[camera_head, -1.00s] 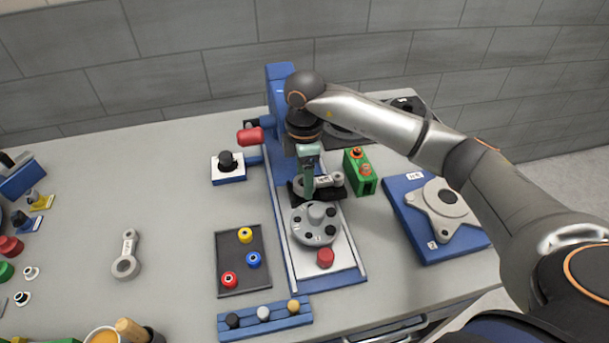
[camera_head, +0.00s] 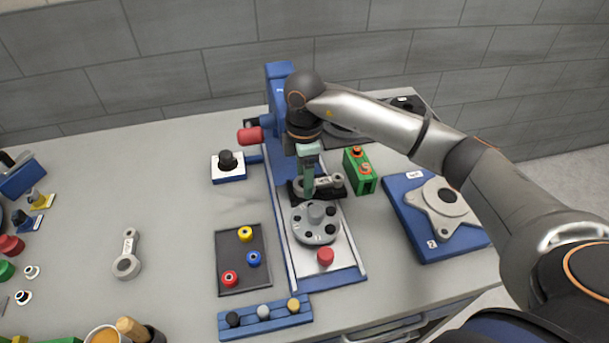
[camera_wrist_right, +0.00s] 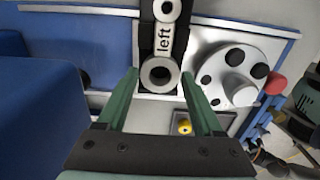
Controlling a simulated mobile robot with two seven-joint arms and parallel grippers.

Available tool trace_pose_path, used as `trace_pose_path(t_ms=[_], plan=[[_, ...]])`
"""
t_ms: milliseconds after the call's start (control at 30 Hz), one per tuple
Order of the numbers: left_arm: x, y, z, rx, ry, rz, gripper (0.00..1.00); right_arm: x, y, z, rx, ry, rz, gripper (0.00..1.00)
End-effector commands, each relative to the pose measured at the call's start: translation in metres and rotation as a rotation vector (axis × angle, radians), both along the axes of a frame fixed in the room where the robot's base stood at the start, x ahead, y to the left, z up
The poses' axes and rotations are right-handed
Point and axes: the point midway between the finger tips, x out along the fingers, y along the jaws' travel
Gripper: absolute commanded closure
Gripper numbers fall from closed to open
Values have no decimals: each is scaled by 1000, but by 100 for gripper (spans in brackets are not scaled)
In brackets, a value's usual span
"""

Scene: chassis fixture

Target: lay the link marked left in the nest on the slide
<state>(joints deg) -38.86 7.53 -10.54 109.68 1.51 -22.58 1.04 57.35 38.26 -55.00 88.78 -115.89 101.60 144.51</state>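The link marked left (camera_wrist_right: 163,42) is grey with a ring at each end. It lies in the black nest (camera_wrist_right: 147,28) on the slide, its label facing up in the right wrist view. In the head view the link (camera_head: 327,183) sits over the nest (camera_head: 341,193), partly hidden by my right gripper (camera_head: 307,193). In the wrist view that gripper (camera_wrist_right: 161,76) is open, its green fingers apart on either side of the link's near ring, with gaps visible. My left gripper is out of view.
A grey round plate (camera_head: 315,232) with knobs and a red knob (camera_head: 325,257) stand in front of the nest. A green block (camera_head: 366,183) is close on the right. Another link (camera_head: 126,257) lies on the table at left, with clear table around it.

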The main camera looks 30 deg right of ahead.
Motion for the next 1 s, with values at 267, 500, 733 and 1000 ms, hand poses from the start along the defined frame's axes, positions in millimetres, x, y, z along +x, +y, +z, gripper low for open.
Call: trace_pose_path(t_ms=[267, 500, 733, 1000], plan=[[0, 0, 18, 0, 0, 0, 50, 1, 0, 21, 0, -2, 0, 34], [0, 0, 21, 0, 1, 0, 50, 0, 0, 25, 1, -1, 0, 34], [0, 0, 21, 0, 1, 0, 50, 0, 0, 24, 0, -1, 0, 21], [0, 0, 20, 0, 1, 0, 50, 0, 0, 24, 0, -1, -1, 0]])
